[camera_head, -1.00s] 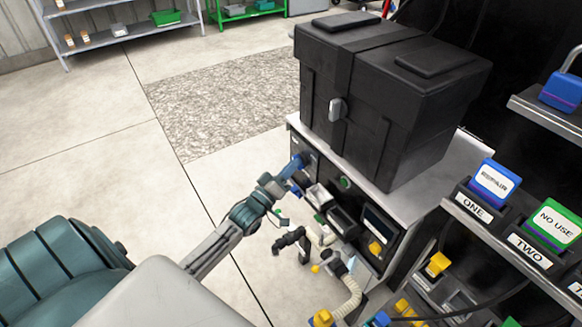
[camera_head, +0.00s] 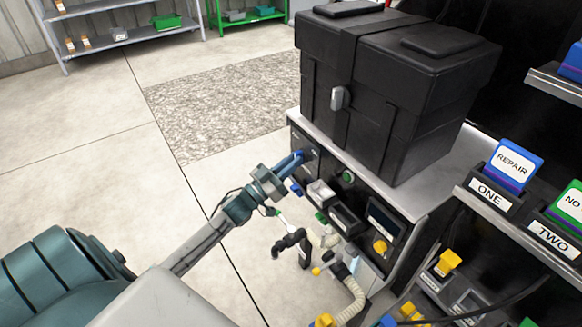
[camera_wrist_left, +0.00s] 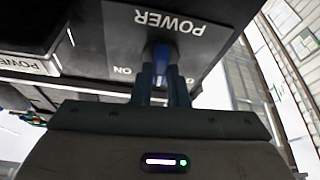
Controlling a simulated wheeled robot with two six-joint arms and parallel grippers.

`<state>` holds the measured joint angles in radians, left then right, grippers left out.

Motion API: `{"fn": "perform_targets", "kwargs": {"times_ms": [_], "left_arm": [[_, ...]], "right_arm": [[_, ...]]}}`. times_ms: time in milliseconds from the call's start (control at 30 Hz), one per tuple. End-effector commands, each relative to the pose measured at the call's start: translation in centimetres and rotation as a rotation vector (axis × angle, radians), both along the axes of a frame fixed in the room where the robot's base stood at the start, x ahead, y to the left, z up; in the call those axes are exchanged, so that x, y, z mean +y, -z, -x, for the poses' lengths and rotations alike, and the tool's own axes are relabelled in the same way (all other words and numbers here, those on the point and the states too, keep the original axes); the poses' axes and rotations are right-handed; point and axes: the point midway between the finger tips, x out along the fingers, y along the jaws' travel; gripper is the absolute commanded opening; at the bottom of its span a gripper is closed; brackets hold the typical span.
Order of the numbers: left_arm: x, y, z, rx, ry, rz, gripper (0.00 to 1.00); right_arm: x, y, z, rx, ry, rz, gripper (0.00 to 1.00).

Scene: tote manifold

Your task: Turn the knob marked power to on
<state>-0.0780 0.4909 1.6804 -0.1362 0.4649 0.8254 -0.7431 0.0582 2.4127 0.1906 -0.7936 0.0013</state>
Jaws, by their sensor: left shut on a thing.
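The panel (camera_wrist_left: 115,32) marked POWER fills the upper middle of the left wrist view, upside down, with ON to the left of the knob. The blue power knob (camera_wrist_left: 163,52) sticks out of this panel. My left gripper (camera_wrist_left: 163,75) is shut on it, its two fingers on either side. In the head view my left gripper (camera_head: 297,160) reaches the left end of the cabinet's front face, and the fingers hide most of the knob. The knob's exact setting cannot be told. My right gripper is not in view.
A black case (camera_head: 385,85) sits on the cabinet top above the panel. A green button (camera_head: 348,177), a yellow knob (camera_head: 380,246) and hoses (camera_head: 352,290) are on or beside the cabinet front. Shelves with labelled holders (camera_head: 490,198) stand at right. The floor at left is clear.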

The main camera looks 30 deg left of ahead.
Motion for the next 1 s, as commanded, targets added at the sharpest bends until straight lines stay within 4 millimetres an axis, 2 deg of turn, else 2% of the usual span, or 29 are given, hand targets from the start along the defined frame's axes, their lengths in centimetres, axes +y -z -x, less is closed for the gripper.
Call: {"fn": "perform_targets", "kwargs": {"times_ms": [67, 200, 400, 700, 1000], "left_arm": [[0.1, 0.2, 0.0, -0.026, 0.000, -0.069, 0.00], [0.1, 0.2, 0.0, -0.077, 0.000, -0.192, 0.00], [0.2, 0.1, -0.1, -0.150, 0.000, -0.367, 0.00], [0.3, 0.0, -0.1, -0.251, 0.000, -0.611, 0.00], [0.4, 0.0, -0.1, -0.321, 0.001, -0.781, 0.00]], "right_arm": [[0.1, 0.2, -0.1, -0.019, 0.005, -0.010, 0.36], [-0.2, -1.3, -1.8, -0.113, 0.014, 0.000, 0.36], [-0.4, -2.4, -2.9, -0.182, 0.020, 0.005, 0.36], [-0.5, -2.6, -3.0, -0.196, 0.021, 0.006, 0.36], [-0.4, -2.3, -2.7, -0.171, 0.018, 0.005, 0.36]]}}
